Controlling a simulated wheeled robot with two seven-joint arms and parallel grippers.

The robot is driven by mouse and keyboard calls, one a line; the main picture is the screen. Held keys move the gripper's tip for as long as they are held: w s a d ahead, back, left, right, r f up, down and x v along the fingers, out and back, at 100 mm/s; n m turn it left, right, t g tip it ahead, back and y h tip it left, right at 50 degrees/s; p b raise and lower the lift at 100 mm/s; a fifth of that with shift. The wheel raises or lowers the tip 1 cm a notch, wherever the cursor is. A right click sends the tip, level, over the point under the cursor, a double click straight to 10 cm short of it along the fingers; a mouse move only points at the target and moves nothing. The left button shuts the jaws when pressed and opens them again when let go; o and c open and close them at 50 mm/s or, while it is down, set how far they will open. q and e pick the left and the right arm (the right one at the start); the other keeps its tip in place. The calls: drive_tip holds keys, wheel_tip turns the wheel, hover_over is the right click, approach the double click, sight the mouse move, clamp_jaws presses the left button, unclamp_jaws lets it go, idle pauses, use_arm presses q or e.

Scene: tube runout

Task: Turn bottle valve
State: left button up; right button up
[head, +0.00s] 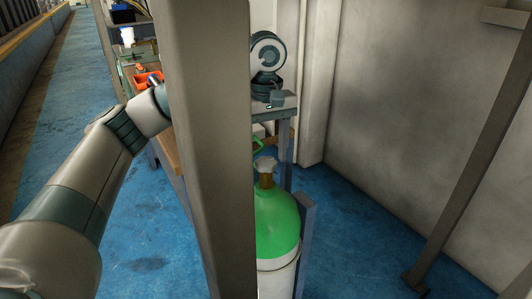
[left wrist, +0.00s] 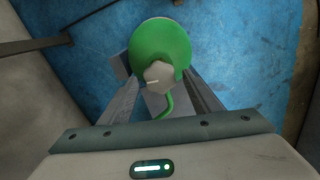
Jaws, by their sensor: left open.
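The gas bottle (head: 277,225) stands upright behind a grey post, with a green shoulder and a white lower body. Its valve (head: 266,164) has a pale faceted knob on a brass-coloured neck. A green curved tube (head: 257,146) shows beside the neck. My left gripper (head: 272,160) points down over the bottle, partly hidden by the post. In the left wrist view the open fingers of the gripper (left wrist: 158,88) lie on either side of the valve knob (left wrist: 157,73), above the green bottle (left wrist: 160,40). Contact with the knob cannot be told. My right gripper is out of view.
The wide grey post (head: 212,150) stands in front of my left forearm and hides part of it. A blue-grey upright (head: 305,240) stands close beside the bottle. A workbench with an orange bin (head: 147,79) is behind. Blue floor (head: 345,215) is clear to the right.

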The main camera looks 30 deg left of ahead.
use_arm(q)
drive_tip(key=shift+r+p, duration=2.2)
drive_tip(key=shift+r, duration=0.85)
drive_tip(key=shift+r, duration=0.1)
wheel_tip(320, 180, up, 17)
drive_tip(key=p, duration=0.2)
